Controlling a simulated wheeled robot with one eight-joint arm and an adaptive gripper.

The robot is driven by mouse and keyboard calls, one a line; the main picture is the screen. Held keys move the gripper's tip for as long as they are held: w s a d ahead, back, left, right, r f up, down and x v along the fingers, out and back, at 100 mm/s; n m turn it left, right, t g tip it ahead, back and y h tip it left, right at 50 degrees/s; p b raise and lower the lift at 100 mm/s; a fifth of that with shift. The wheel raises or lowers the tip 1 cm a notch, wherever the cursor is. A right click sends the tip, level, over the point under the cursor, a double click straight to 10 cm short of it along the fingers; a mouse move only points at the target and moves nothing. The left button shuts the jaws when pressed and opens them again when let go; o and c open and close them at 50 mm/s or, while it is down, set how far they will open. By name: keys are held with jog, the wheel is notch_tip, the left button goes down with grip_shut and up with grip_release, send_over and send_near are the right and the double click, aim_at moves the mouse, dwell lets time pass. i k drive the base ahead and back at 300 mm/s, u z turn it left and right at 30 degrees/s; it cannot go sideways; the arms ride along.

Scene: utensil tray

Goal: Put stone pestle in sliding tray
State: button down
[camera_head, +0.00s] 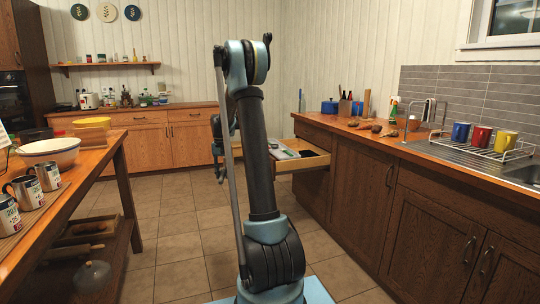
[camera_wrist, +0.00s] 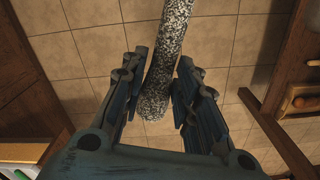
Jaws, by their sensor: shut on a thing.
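The stone pestle (camera_wrist: 168,60) is a long, speckled black-and-white rod. In the wrist view it lies between the two fingers of my gripper (camera_wrist: 163,62), which is shut on it. Its rounded end is near the palm and its other end runs out of the top of the view. Tile floor shows beneath it. In the head view my gripper (camera_head: 221,172) is small and partly hidden behind my arm, left of the open drawer. A grey, tray-like thing (camera_head: 284,154) shows in that drawer; my arm hides part of it, and I cannot tell its compartments.
The open drawer (camera_head: 312,163) juts from the right-hand cabinets. A wooden table (camera_head: 104,155) with bowls and mugs stands at the left. The tile floor between is clear.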

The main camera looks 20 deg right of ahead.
aim_at(279, 154)
jog(key=u, duration=0.2)
jog(key=i, duration=1.55)
jog(key=z, duration=0.7)
jog(key=i, duration=1.15)
jog(key=z, duration=0.65)
